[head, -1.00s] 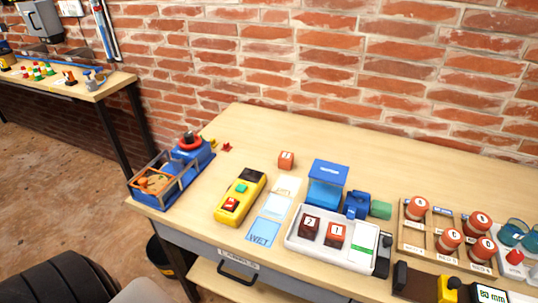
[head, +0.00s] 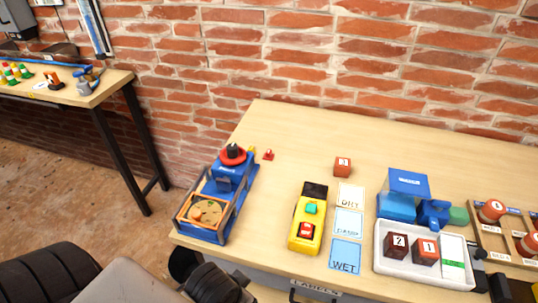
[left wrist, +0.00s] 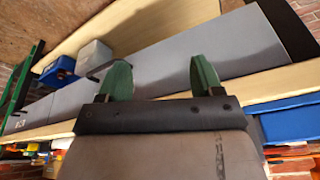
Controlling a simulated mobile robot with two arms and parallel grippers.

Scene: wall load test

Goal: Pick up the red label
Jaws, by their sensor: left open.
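No flat piece clearly readable as a red label shows. A small red piece (head: 268,155) lies on the table in the head view, just right of the blue device with a red ring (head: 233,160); it is too small to tell what it is. My left gripper shows in the left wrist view (left wrist: 161,80), its two green fingers apart with nothing between them. It points at a grey panel (left wrist: 150,62) below a wooden top. In the head view its fingers are not visible. My right gripper is not in view.
A blue tray (head: 205,232) stands at the table's left end. A yellow meter (head: 306,232), DRY (head: 350,198), DAMP and WET (head: 346,256) cards, a brick cube (head: 342,167) and a white tray (head: 455,277) with two blocks lie rightward. The table's back left is bare.

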